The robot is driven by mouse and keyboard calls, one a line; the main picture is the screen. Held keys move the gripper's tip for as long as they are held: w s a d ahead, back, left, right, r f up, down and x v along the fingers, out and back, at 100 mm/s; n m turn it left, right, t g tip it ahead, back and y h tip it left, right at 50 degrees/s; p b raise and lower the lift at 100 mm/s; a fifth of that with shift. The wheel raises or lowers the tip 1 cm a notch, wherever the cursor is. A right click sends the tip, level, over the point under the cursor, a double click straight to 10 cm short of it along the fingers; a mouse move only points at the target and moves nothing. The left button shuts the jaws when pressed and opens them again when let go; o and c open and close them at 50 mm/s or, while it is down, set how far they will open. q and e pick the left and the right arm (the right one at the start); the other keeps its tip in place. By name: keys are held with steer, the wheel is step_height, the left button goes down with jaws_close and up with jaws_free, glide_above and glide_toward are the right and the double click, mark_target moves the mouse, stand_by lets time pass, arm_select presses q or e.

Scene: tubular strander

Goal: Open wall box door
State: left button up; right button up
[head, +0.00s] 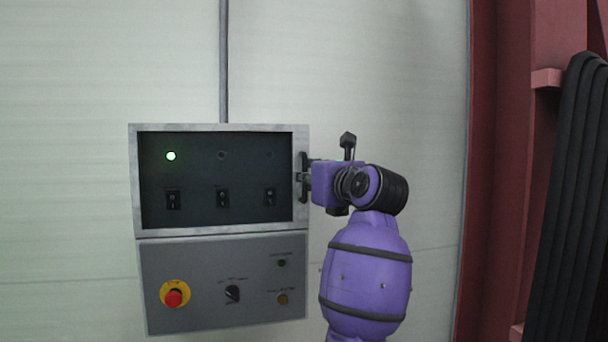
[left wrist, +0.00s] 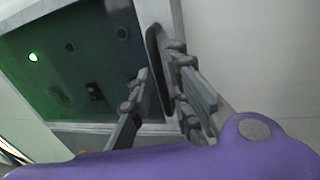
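The wall box (head: 222,229) is grey and hangs on the wall. Its upper part is a framed door (head: 220,128) with a dark window, which looks shut. A dark upright handle (left wrist: 158,72) sits on the door frame's right edge, partly hidden in the head view by my gripper. My left gripper (head: 304,178) is at this handle, reaching in from the right. In the left wrist view its two fingers (left wrist: 160,62) are apart, one on each side of the handle; firm contact cannot be told. My right gripper is not in view.
Below the door is a panel (head: 210,262) with a red emergency button (head: 173,298) and a black knob (head: 232,294). A green lamp (head: 171,156) glows behind the window. A red steel column (head: 500,180) and black hanging cables (head: 570,200) stand at right. The wall left of the box is clear.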

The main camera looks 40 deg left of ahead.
arm_select(q)
steer(key=shift+x, duration=0.8)
jaws_close()
steer(key=shift+d, duration=0.1)
